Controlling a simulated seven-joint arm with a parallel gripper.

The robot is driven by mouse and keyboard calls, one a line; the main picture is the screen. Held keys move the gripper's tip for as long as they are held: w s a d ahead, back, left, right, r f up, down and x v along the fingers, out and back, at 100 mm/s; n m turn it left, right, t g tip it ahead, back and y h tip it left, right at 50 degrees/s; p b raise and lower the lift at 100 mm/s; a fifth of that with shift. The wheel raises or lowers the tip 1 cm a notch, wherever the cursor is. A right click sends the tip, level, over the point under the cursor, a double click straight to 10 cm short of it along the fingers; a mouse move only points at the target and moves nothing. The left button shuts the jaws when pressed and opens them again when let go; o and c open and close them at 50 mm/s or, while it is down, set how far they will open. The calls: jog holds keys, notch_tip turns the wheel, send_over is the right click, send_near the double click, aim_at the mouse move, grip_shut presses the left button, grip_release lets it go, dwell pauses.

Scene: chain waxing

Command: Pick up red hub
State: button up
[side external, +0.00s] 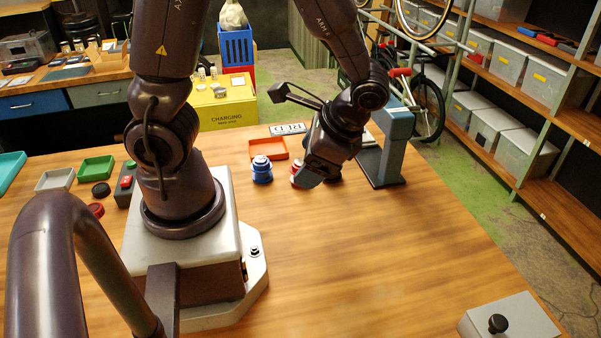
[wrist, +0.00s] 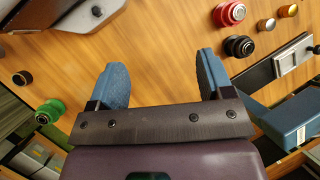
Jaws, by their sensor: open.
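The red hub (side external: 295,180) stands on the wooden table in the side external view, just right of a blue hub (side external: 261,170). It is partly hidden behind my gripper (side external: 310,176). In the wrist view, a red round piece with a metal centre (wrist: 230,13) lies at the top edge, right of and beyond the fingertips; it looks like the red hub. My gripper (wrist: 160,75) is open, its two blue-grey fingers wide apart with only bare table between them. The fingers hold nothing.
A blue-grey stand (side external: 390,150) rises close right of my gripper. An orange tray (side external: 268,149) lies behind the hubs. In the wrist view, a dark round piece (wrist: 240,46) sits near the right finger and a green one (wrist: 50,112) at left. The table's front right is mostly clear.

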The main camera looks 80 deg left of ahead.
aim_at(300, 161)
jog(key=w+a+f+m+t+y, duration=0.1)
jog(key=w+a+f+m+y, duration=0.3)
jog(key=a+f+m+y, duration=0.7)
jog(key=f+y, duration=0.1)
jog(key=a+f, duration=0.1)
jog(key=f, duration=0.1)
jog(key=f+m+y, duration=0.1)
jog(key=f, duration=0.1)
jog(key=shift+s+a+y, duration=0.15)
jog(key=shift+a+y, duration=0.15)
jog(key=shift+a, duration=0.1)
jog(key=a, duration=0.4)
jog(key=s+a, duration=0.1)
jog(key=a, duration=0.1)
jog(key=shift+a, duration=0.3)
jog(key=shift+c, duration=0.3)
jog(key=c, duration=0.7)
jog(key=shift+r, duration=0.1)
jog(key=shift+c, duration=0.8)
jog(key=shift+r, duration=0.1)
